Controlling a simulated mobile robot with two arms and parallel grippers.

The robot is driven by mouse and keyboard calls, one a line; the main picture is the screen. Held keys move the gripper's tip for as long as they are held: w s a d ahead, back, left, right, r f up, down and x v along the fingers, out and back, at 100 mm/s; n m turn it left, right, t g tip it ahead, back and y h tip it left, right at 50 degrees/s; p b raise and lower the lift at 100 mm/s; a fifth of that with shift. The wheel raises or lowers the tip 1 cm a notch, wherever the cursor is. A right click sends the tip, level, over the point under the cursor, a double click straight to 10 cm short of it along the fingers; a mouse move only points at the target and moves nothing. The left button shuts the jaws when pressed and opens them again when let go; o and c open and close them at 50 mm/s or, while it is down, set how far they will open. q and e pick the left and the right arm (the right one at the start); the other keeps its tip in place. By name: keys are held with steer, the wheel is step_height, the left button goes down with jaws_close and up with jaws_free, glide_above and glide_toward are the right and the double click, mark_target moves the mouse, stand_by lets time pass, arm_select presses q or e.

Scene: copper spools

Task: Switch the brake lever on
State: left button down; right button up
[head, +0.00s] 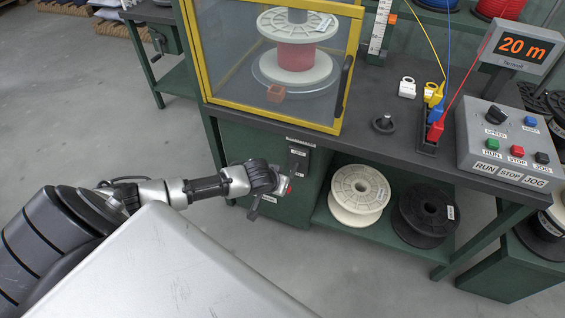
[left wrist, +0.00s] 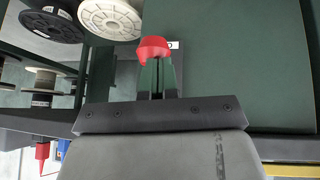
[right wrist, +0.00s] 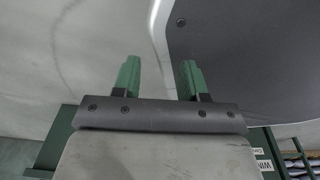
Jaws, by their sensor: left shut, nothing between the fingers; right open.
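The brake lever's red knob (head: 290,188) shows at the green cabinet front below the table, under a black plate (head: 299,160). In the left wrist view the red knob (left wrist: 153,48) is just beyond my fingertips, with a partly hidden white label (left wrist: 174,45) beside it. My left gripper (head: 283,189) is at the knob; its green fingers (left wrist: 157,76) are together with nothing between them. I cannot tell whether they touch the knob. The lever's shaft is mostly hidden. My right gripper (right wrist: 160,78) is open and empty, and is out of the head view.
A white spool (head: 359,222) and a black spool (head: 402,230) stand on the lower shelf right of the cabinet. A yellow-framed enclosure (head: 262,108) and a control box (head: 512,170) sit on the table (head: 365,150) above. The floor at left is clear.

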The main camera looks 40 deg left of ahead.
steer(key=w+a+r+b, duration=0.2)
steer(key=w+r+b, duration=0.35)
steer(key=w, duration=0.65)
arm_select(q)
step_height(320, 180, down, 8)
steer(key=t+y+b, duration=0.1)
steer(key=t+b, duration=0.3)
steer(key=t, duration=0.2)
steer(key=shift+s, duration=0.25)
arm_select(e)
steer(key=w+r+t, duration=0.1)
steer(key=w+r, duration=0.1)
steer(key=r, duration=0.6)
steer(key=w+r+t, duration=0.1)
steer(key=w+r, duration=0.2)
steer(key=r, duration=0.6)
steer(key=shift+w+a+r, duration=0.15)
steer(key=shift+w+a, duration=0.1)
steer(key=shift+a, duration=0.2)
